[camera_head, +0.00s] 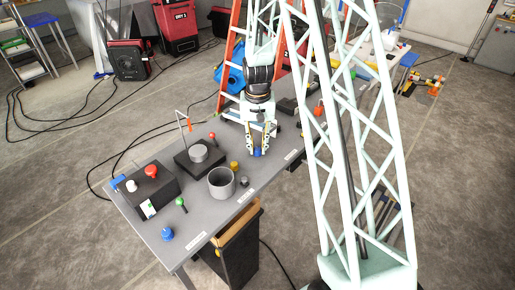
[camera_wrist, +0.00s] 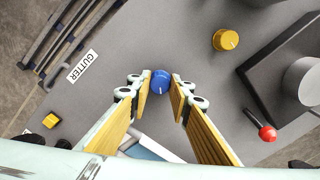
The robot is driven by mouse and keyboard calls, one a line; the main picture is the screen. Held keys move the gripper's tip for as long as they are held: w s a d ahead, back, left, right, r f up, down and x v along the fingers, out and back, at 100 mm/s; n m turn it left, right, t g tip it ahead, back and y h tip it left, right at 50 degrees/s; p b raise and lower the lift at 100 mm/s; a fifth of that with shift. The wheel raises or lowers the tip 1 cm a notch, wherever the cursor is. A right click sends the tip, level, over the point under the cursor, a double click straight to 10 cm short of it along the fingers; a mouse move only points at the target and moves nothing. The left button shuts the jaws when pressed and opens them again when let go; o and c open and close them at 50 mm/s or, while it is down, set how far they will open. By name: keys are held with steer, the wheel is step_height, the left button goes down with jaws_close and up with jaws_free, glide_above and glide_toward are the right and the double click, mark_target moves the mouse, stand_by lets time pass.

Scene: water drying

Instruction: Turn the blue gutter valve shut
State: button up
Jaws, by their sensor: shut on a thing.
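The blue gutter valve (camera_wrist: 161,81) is a round knob with a white mark on its rim, on the grey bench top. In the wrist view it sits between my fingertips, with the "GUTTER" label (camera_wrist: 83,65) to its left. My gripper (camera_wrist: 160,92) points down at the bench and is shut on the blue knob, with yellow-padded fingers on either side of it. In the head view my gripper (camera_head: 258,146) is over the bench's middle, and a bit of the blue valve (camera_head: 258,153) shows between the fingertips.
A yellow knob (camera_wrist: 226,39) stands on the bench close by. A red-tipped lever (camera_wrist: 267,133) and a grey cylinder on a dark block (camera_wrist: 305,82) are to the right in the wrist view. In the head view an open grey cup (camera_head: 221,184) stands left of my gripper.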

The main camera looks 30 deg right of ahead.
mark_target(258, 149)
steer(key=n+b, duration=0.1)
steer(key=n, duration=0.5)
steer(key=shift+n, duration=0.4)
stand_by(0.4)
steer(key=o, duration=0.8)
steer(key=shift+o, duration=0.2)
steer(key=shift+r, duration=0.15)
step_height(258, 149, up, 12)
stand_by(0.4)
stand_by(0.6)
